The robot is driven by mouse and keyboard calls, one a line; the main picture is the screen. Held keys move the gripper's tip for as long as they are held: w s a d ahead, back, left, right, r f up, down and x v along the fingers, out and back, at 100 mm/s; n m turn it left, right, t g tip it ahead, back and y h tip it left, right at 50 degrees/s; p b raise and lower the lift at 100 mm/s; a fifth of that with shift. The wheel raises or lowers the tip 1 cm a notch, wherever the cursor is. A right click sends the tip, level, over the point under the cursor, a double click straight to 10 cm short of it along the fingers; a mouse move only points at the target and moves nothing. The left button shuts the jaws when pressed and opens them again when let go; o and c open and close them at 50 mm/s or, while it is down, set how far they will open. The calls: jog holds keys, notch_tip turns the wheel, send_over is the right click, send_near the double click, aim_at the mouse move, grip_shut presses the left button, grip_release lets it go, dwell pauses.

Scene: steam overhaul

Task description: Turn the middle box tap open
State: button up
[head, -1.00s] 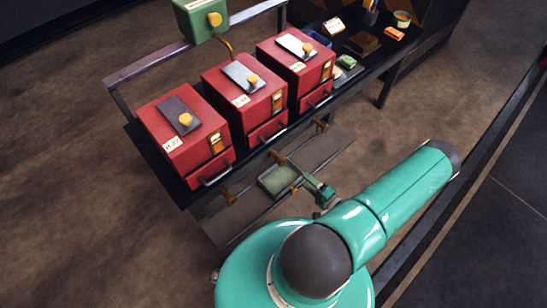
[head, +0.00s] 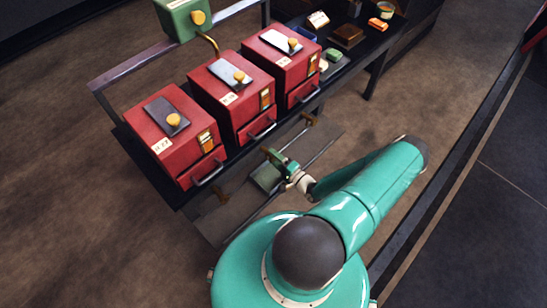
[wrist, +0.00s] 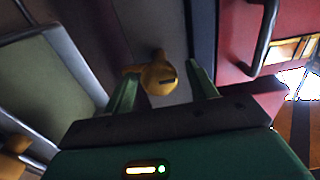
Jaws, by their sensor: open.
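The middle red box (head: 212,88) stands on a dark bench between two like boxes. Its brass tap, at the bench's front edge, is mostly hidden behind my gripper (head: 274,158) in the head view. In the wrist view the brass tap (wrist: 158,74) shows with a dark slot mark, sticking out from a dark grey face. My gripper (wrist: 163,85) is open there, with one green finger on each side of the tap. I cannot tell whether either finger touches it. The tap's open or closed state is unclear.
The left tap (head: 222,196) and right tap (head: 308,118) flank the middle one. Dark drawer handles (head: 262,130) stick out above. A green box (head: 183,18) sits on a rail behind. Floor at right is free.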

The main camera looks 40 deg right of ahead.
jog(key=shift+w, duration=0.45)
jog(key=c, duration=0.9)
jog(key=shift+c, duration=0.2)
